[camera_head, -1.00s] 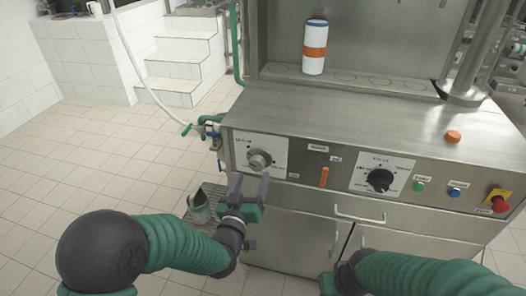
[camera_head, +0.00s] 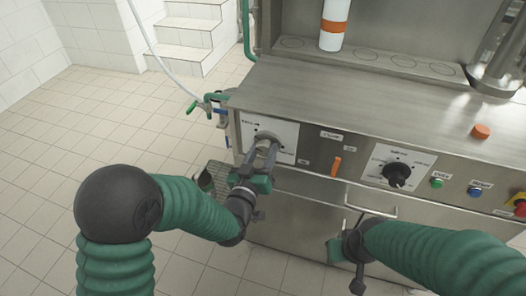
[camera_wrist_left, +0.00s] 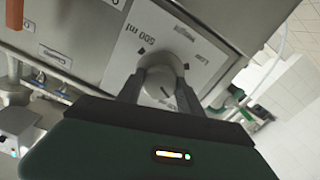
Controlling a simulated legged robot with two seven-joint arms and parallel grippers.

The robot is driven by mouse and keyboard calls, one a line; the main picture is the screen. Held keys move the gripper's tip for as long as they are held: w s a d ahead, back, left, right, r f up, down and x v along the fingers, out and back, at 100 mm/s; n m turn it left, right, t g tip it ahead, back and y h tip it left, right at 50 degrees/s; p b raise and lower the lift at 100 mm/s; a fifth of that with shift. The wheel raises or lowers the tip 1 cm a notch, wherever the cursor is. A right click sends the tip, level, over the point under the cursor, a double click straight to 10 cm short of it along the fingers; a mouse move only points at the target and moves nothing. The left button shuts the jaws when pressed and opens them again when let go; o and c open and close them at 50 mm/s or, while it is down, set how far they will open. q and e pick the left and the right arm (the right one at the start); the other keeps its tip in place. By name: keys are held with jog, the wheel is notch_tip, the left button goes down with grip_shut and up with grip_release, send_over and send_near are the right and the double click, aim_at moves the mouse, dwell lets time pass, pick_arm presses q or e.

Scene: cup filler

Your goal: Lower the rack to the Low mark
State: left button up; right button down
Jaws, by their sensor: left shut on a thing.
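A grey round knob (camera_wrist_left: 165,72) sits on a white dial plate (camera_head: 284,132) at the left of the steel machine's front panel. In the left wrist view the plate bears a "500 ml" mark and what looks like a "Low" mark. My left gripper (camera_head: 264,148) is shut on the knob, one finger on each side; its fingers (camera_wrist_left: 162,92) also show in the left wrist view. The fingers hide part of the knob. My right gripper (camera_head: 343,250) hangs low in front of the cabinet, touching nothing visible; its jaws are unclear. I cannot tell which part is the rack.
A white bottle with an orange band (camera_head: 334,26) stands on a ledge with round outlines (camera_head: 402,61). Right of the dial are an orange lever (camera_head: 336,166), a black knob (camera_head: 396,175) and buttons. A drawer handle (camera_head: 371,211) sticks out below.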

pick_arm(q)
jog(key=c, duration=0.4)
jog(key=shift+f, duration=0.1)
jog(key=shift+n, duration=0.4)
jog(key=n, duration=0.2)
jog(key=shift+n, duration=0.3)
jog(key=n, duration=0.3)
jog(key=shift+n+b, duration=0.3)
jog(key=n, duration=0.3)
jog(key=shift+n, duration=0.3)
jog(key=shift+f+n+p, duration=0.1)
jog(key=shift+n+p, duration=0.35)
jog(key=shift+n, duration=1.45)
